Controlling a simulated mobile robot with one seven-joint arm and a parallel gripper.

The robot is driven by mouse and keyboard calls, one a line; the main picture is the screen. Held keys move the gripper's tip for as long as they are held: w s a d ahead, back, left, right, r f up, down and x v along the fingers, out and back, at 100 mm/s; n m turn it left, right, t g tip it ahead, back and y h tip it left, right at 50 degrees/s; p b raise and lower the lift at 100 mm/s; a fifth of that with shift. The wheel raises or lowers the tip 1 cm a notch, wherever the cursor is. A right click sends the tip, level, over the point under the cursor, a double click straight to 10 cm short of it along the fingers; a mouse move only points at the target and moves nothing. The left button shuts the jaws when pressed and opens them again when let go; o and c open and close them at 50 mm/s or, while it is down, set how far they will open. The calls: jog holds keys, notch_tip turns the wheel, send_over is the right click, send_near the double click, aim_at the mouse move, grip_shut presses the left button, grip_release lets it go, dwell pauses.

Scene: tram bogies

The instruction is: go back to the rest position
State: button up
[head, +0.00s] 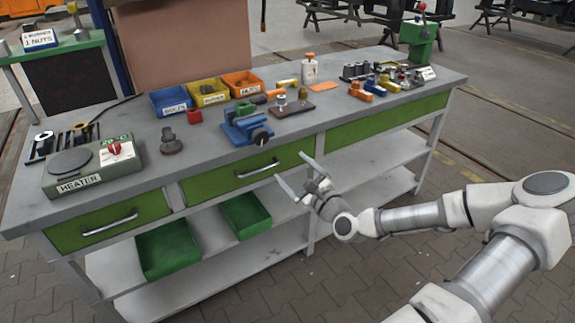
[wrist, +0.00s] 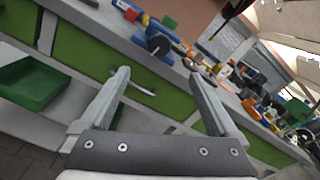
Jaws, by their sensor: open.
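My gripper (head: 292,174) is open and empty. In the head view it hangs in front of the workbench (head: 330,115), near the green middle drawer (head: 250,172) and below the bench top's front edge. My arm reaches in from the lower right. In the wrist view the two fingers of my gripper (wrist: 163,90) stand wide apart, with the drawer's handle (wrist: 132,84) showing between them. Nothing is between the fingertips. Whether a fingertip touches the drawer front, I cannot tell.
On the bench stand a heater (head: 90,165), a blue vise (head: 245,128), blue (head: 172,110), yellow (head: 208,98) and orange (head: 243,85) bins, and several small parts. Green trays (head: 168,250) sit on the lower shelf. The paved floor (head: 270,295) in front is clear.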

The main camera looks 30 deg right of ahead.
jog(key=w+a+f+n+g+y+p, duration=0.1)
jog(key=w+a+f+n+g+y, duration=0.1)
jog(key=a+f+n+g, duration=0.7)
jog(key=s+a+r+n+h+p, duration=0.1)
jog(key=a+r+n, duration=0.3)
jog(key=r+n, duration=0.55)
jog(key=a+r+n+h+p, duration=0.1)
jog(key=a+r+n, duration=0.35)
jog(key=r, duration=0.95)
jog(key=s+a+r+n+h+p, duration=0.1)
jog(key=a+r+n, duration=0.2)
jog(key=r+n, duration=0.65)
jog(key=s+a+r+p, duration=0.1)
jog(key=s+a+r, duration=0.2)
jog(key=s+r, duration=0.45)
jog(key=s+d+f+m+g+p, duration=0.1)
jog(key=s+f, duration=0.3)
jog(key=s, duration=0.4)
jog(key=s+d+f+m+g, duration=0.1)
jog(key=s+d+f+g, duration=0.1)
jog(key=s+f, duration=0.3)
jog(key=s, duration=0.3)
jog(key=shift+s+p, duration=0.35)
jog(key=shift+s, duration=0.05)
